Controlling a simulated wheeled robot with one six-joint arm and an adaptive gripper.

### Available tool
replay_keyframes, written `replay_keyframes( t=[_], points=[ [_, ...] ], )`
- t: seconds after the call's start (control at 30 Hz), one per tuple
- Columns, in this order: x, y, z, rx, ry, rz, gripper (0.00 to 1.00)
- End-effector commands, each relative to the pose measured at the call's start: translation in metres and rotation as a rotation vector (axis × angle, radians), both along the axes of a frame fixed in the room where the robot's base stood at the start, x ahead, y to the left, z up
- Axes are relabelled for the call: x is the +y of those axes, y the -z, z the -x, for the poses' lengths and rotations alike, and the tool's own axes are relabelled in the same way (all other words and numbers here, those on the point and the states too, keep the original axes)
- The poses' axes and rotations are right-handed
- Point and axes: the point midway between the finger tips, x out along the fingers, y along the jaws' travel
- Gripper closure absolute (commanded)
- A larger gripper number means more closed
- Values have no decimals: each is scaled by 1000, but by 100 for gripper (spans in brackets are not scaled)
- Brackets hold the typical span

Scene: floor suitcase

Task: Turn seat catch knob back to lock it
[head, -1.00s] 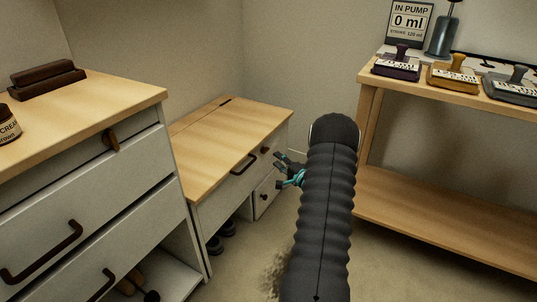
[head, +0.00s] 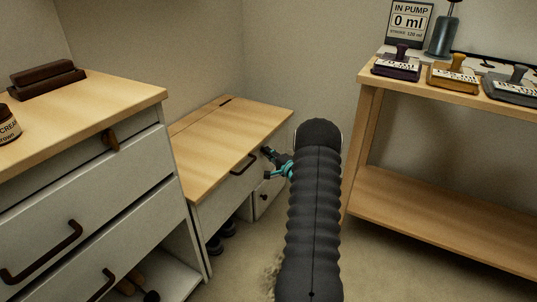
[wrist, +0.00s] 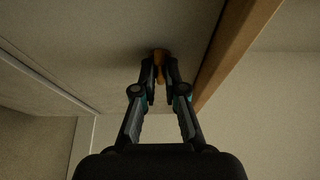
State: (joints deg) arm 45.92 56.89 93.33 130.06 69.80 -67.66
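The seat bench (head: 225,135) stands in the back corner, with a light wood top and a pale front. The seat catch knob (wrist: 160,58) is a small brown wooden piece on a pale panel in the wrist view. Its tip sits between my gripper's fingertips. My gripper (wrist: 161,72) is open with a narrow gap, one finger on each side of the knob; firm contact cannot be made out. In the head view my gripper (head: 267,162) is at the right part of the bench front, where the fingers hide the knob.
A drawer cabinet (head: 100,190) stands at left. A wooden shelf table (head: 440,215) with stamps stands at right. Floor is clear between.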

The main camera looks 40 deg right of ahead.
Motion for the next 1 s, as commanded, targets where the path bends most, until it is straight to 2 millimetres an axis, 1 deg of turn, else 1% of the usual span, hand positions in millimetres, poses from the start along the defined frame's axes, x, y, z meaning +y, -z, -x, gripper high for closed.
replay_keyframes(
  t=[0.27,0.47,0.67,1.0],
  points=[
    [0,0,0,3,0,-6,100],
    [0,0,0,24,0,-57,100],
    [0,-2,0,73,0,-175,100],
    [-1,-5,0,195,1,-466,100]
  ],
)
